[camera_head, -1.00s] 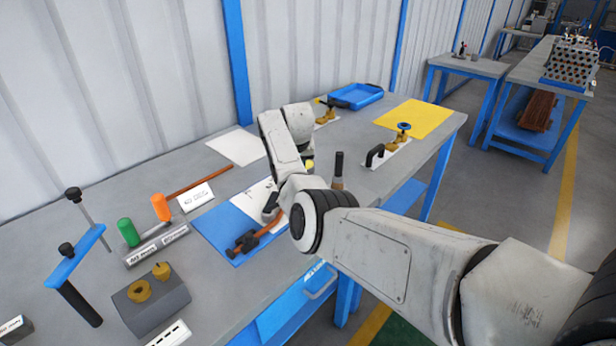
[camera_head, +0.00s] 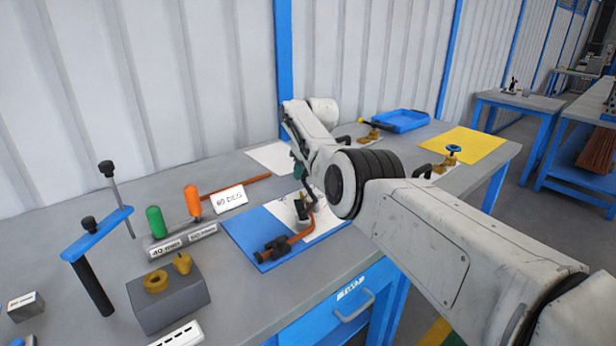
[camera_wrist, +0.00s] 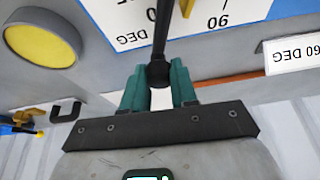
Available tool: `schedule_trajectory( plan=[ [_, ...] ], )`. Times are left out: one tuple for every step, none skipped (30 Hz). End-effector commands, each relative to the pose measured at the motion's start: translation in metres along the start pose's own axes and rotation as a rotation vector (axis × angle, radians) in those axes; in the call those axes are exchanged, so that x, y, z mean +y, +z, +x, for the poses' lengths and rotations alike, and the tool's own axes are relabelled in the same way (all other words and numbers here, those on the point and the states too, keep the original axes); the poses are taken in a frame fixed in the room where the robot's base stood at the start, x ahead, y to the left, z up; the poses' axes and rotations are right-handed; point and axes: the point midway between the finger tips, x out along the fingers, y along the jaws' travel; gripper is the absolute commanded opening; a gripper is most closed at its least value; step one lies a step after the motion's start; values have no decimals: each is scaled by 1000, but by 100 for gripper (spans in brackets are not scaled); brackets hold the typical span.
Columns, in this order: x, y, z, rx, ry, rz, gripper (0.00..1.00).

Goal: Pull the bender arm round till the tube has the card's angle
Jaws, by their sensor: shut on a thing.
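The white card (camera_head: 229,198) reads 60 DEG and stands behind the blue bender board (camera_head: 262,232); it also shows in the wrist view (camera_wrist: 292,53). A white dial sheet (camera_wrist: 215,12) on the board carries a 90 mark. The orange-brown tube (camera_head: 299,237) runs from a dark clamp (camera_head: 273,248) and appears bent upward in the picture near my gripper. My gripper (camera_wrist: 158,82) has its teal fingers shut on the dark bender arm handle (camera_wrist: 159,60). In the head view my arm hides part of the dial and bender arm.
Green (camera_head: 155,222) and orange (camera_head: 193,201) handles stand on a labelled rack left of the board. A grey block (camera_head: 168,302) with brass parts and a blue-topped stand (camera_head: 97,234) are further left. A blue tray (camera_head: 402,121) and yellow mat (camera_head: 462,143) lie at the right.

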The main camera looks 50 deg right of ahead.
Motion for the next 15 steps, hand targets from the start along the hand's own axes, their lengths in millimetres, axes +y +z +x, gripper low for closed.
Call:
schedule_trajectory(
  plan=[
    [-1,-1,0,2,-2,-4,0],
    [-1,-1,0,2,-3,-5,0],
    [-2,-1,0,2,-3,-7,0],
    [-2,-1,0,2,-3,-7,0],
    [-2,-1,0,2,-3,-7,0],
    [-2,-1,0,2,-3,-7,0],
    [-2,-1,0,2,-3,-7,0],
    [-2,-1,0,2,-3,-7,0],
    [-2,-1,0,2,-3,-7,0],
    [-2,-1,0,2,-3,-6,0],
    [-2,-1,0,2,-3,-6,0],
    [-2,-1,0,2,-3,-6,0],
    [-2,-1,0,2,-3,-6,29],
    [-2,-1,0,1,-3,-6,32],
    [-2,-1,0,1,-3,-6,36]
  ],
)
